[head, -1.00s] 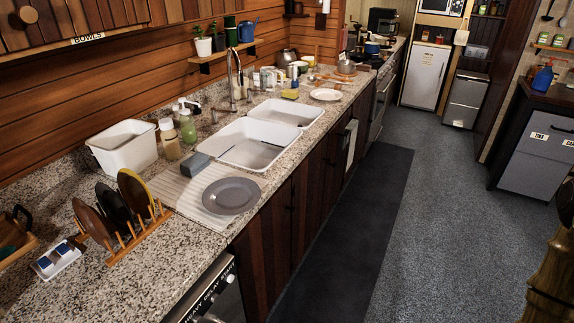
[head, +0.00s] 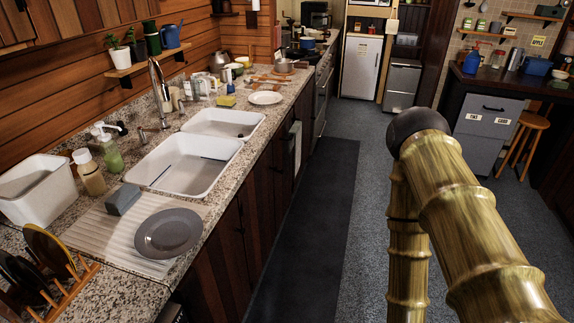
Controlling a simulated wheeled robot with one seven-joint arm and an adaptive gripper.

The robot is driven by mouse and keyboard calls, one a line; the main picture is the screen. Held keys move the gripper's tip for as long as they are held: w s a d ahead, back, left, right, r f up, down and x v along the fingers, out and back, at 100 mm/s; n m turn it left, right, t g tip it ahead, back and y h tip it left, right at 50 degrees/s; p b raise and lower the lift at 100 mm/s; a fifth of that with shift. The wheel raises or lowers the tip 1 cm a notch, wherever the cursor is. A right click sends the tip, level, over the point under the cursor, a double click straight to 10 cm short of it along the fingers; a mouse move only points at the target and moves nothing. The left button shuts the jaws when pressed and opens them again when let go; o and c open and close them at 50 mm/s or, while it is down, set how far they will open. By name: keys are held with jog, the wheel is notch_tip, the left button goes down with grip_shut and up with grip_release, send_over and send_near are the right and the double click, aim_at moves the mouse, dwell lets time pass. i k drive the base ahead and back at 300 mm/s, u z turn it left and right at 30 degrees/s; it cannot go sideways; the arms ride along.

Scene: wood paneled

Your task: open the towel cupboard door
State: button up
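Dark wooden cupboard doors (head: 222,250) run along the front of the counter below the sink, and they look closed. A pale cloth-like piece (head: 295,143) hangs on the counter front near the stove. I see no readable towel label, so I cannot tell which door is the towel cupboard's. My gripper's fingers are not in view.
The granite counter holds a double white sink (head: 185,168), a grey plate (head: 169,233) and a white tub (head: 38,190). A dark mat (head: 305,225) covers the aisle floor. Grey drawers (head: 487,125) and a wooden stool (head: 523,145) stand at right. A close shape blocks the lower right.

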aim_at(282, 178)
jog(key=i, duration=1.25)
jog(key=u, duration=0.05)
